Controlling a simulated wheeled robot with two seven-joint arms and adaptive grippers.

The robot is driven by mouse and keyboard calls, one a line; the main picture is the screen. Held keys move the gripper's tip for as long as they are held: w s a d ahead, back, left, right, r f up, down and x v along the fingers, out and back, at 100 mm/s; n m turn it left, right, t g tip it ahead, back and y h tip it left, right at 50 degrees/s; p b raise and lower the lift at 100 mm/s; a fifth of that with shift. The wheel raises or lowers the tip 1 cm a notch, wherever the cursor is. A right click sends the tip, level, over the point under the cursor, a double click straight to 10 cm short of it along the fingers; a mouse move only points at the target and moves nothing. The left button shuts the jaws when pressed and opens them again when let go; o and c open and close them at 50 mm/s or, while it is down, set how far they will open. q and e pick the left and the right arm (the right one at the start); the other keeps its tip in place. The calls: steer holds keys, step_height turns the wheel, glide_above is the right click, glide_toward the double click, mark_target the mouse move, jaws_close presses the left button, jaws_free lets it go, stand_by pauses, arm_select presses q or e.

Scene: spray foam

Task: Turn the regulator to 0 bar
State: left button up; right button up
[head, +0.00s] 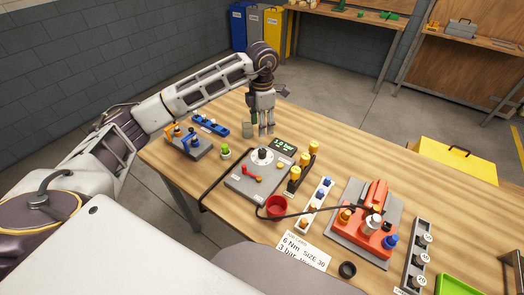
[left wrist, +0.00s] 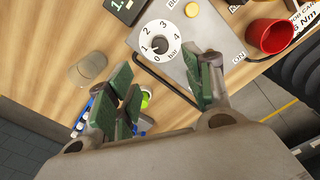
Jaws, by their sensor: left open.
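The regulator is a black knob (head: 262,153) on a round white dial on a grey control box (head: 240,183). In the left wrist view the knob (left wrist: 159,46) shows with the dial marks 0 to 4 and "Bar" around it; its exact pointing is too small to tell. A dark display (head: 283,145) stands beside it; in the wrist view its cut-off green digits (left wrist: 121,5) start with "1.". My left gripper (head: 265,132) is open and empty, pointing down behind the box, apart from the knob. Its green-padded fingers (left wrist: 168,76) are spread in the wrist view. My right gripper is not in view.
A grey cylinder (head: 247,130) stands close to my left gripper. A red lever (head: 250,173), orange-capped pegs (head: 309,153) and a red cup (head: 276,206) are near the knob. An orange fixture (head: 362,228) stands farther right.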

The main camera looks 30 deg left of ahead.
mark_target(262, 150)
arm_select(q)
step_height(262, 150, down, 12)
steer(key=shift+r+p, duration=0.2)
steer(key=shift+p, duration=0.55)
steer(key=shift+f, duration=1)
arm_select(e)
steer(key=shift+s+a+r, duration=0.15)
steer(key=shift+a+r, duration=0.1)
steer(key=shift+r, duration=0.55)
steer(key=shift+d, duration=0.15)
arm_select(q)
steer(key=c, duration=1)
